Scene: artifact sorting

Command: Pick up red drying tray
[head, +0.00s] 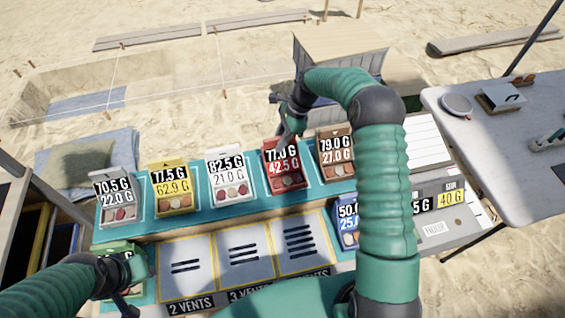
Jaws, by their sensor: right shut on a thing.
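The red drying tray (285,180) stands in the back row on the teal shelf, with a label reading 77.0 G and 42.5 G and several round pieces in its front. My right gripper (289,137) reaches down from behind and is shut on the red tray's upper edge. The tray appears to be still at its place in the row. My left gripper (128,292) is low at the left, beside a green tray (118,254); its fingers are too dark and small to read.
A yellow tray (173,203), white trays (230,190) (117,212) and a brown tray (337,172) share the row. Blank vent-marked panels (246,251) lie in front. A blue tray (348,238) is partly behind my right arm. A grey table (500,170) stands at right.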

